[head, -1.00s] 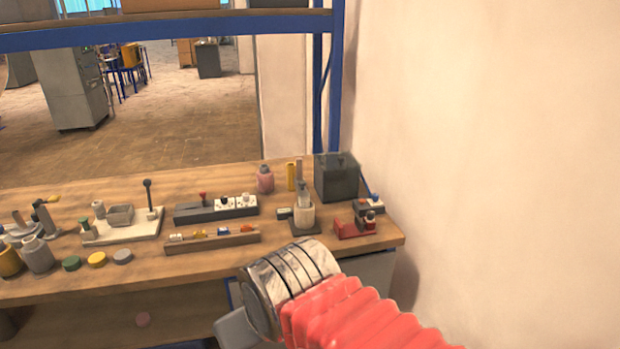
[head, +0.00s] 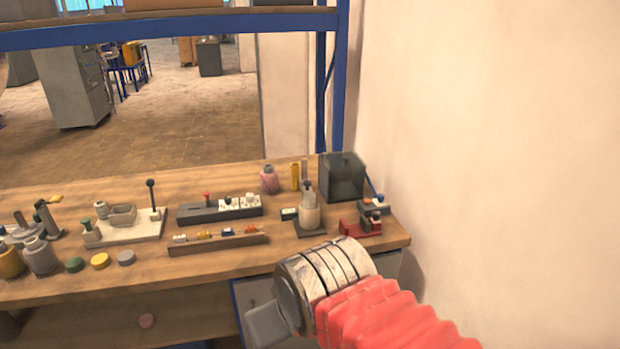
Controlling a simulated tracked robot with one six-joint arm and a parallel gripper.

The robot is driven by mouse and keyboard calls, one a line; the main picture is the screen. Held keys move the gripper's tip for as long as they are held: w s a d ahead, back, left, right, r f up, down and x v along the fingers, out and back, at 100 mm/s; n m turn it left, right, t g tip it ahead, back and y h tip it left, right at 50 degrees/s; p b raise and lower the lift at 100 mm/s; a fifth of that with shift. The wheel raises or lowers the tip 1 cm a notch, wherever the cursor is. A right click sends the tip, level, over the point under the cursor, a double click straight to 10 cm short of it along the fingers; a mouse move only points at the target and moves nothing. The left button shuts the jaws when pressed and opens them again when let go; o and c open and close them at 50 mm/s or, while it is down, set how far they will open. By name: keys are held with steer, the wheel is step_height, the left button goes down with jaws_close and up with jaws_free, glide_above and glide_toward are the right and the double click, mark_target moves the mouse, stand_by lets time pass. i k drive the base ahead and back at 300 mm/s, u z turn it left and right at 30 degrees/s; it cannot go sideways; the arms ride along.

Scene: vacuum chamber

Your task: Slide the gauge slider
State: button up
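I cannot tell for sure which part is the gauge slider. A wooden rail (head: 218,243) with small white, yellow, blue and orange pieces lies near the front of the bench. A grey part of my gripper (head: 268,322) shows below the bench's front edge, apart from the things on top. The cuff hides the rest, so its opening does not show.
A wooden bench (head: 190,272) holds a socket strip (head: 220,209), a white lever plate (head: 130,227), a vial on a stand (head: 310,218), a dark glassy box (head: 342,177) and several coloured discs. A blue frame post and a pale wall bound the right side.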

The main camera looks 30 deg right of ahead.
mark_target(305, 185)
steer(key=u, duration=0.05)
steer(key=i, duration=1)
steer(key=z, duration=0.05)
